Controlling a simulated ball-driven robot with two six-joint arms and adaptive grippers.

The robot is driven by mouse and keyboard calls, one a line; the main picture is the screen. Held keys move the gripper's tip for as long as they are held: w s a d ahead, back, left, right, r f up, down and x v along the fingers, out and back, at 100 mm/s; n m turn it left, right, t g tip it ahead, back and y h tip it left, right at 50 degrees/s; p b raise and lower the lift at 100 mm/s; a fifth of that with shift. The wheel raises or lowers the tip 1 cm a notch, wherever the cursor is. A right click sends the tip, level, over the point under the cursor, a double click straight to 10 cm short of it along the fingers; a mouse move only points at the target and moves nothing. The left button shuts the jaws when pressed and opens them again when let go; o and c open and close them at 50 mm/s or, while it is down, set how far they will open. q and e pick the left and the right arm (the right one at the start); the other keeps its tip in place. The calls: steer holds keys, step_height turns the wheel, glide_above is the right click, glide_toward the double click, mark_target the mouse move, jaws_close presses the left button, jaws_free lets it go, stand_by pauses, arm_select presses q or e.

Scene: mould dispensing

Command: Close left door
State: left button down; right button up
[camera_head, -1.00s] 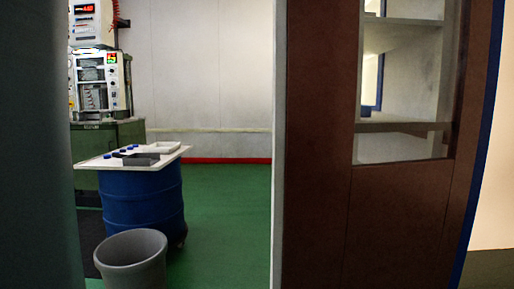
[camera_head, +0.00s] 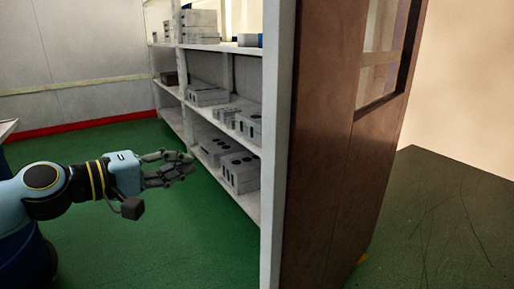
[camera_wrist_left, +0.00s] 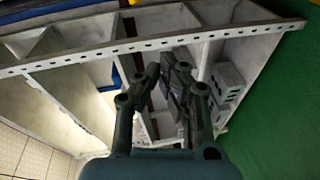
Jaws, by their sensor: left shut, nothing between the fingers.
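The brown door (camera_head: 335,150) with a window (camera_head: 385,45) stands at the right of centre in the head view. A pale vertical edge (camera_head: 275,160) runs along its left side. My left gripper (camera_head: 188,166) reaches in from the left, to the left of that pale edge and apart from it. It is shut and empty, in front of the shelves. In the left wrist view its dark fingers (camera_wrist_left: 177,80) show against a pale shelf frame with holes; I cannot make out the door there. My right gripper is not in view.
A pale shelf unit (camera_head: 165,95) with several grey mould blocks (camera_head: 240,172) stands behind my left gripper, partly hidden by the door. Green floor (camera_head: 120,235) lies open below my arm.

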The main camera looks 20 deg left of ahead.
arm_select(q)
steer(key=s+d+r+h, duration=0.25)
steer(key=d+r, duration=0.25)
steer(key=r, duration=0.3)
steer(key=w+d+p, duration=0.2)
steer(key=w+d, duration=0.5)
steer(key=d, duration=0.2)
steer(key=shift+d+h, duration=0.35)
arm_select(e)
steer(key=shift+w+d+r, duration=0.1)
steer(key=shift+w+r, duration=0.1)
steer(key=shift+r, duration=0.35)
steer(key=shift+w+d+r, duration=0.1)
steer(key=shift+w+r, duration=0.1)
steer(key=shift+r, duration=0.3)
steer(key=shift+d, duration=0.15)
